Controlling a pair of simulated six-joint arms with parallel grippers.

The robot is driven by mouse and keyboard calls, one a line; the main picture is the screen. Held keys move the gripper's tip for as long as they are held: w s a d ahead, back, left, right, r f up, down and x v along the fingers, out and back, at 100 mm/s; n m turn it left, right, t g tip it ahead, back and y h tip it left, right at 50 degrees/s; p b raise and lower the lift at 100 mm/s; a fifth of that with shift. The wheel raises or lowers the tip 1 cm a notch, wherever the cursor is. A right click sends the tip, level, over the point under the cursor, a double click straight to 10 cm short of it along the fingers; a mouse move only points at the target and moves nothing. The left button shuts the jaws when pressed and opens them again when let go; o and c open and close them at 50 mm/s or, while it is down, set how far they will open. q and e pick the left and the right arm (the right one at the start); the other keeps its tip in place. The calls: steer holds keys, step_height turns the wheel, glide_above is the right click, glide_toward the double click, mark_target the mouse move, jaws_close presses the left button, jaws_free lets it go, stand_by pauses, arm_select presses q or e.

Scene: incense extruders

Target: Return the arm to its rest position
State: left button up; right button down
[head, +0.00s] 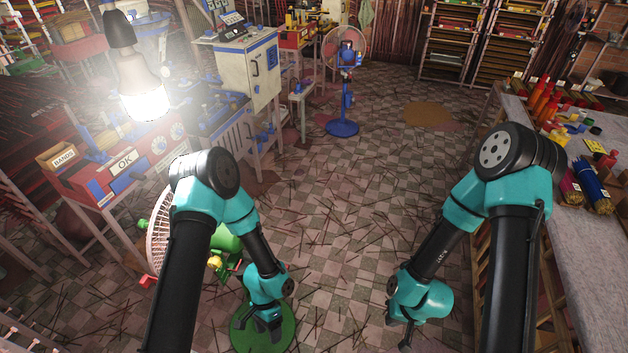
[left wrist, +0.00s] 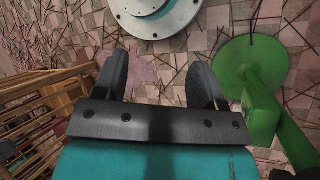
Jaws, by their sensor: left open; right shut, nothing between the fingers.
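My left arm, teal and black, hangs down in the head view, with its left gripper (head: 268,328) low over a green round base on the floor. In the left wrist view the two dark fingers of the left gripper (left wrist: 159,82) stand apart with only floor between them. My right arm hangs down on the right side, and its right gripper (head: 404,338) is at the lower middle of the head view, small and dark, with no held object visible. Both grippers are apart from the tables.
A green fan (head: 228,243) stands beside my left arm; its green round base (left wrist: 252,66) is right of the left fingers. A workbench (head: 600,235) with incense bundles runs along the right. A blue fan (head: 342,128) stands farther back; the middle floor is open.

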arm_select(q)
steer(key=a+r+n+t+h, duration=0.2)
steer(key=a+r+n+t, duration=0.6)
steer(key=a+n, duration=0.1)
steer(key=shift+a+r+n+h, duration=0.15)
steer(key=shift+n+h, duration=0.25)
steer(key=shift+n, duration=0.5)
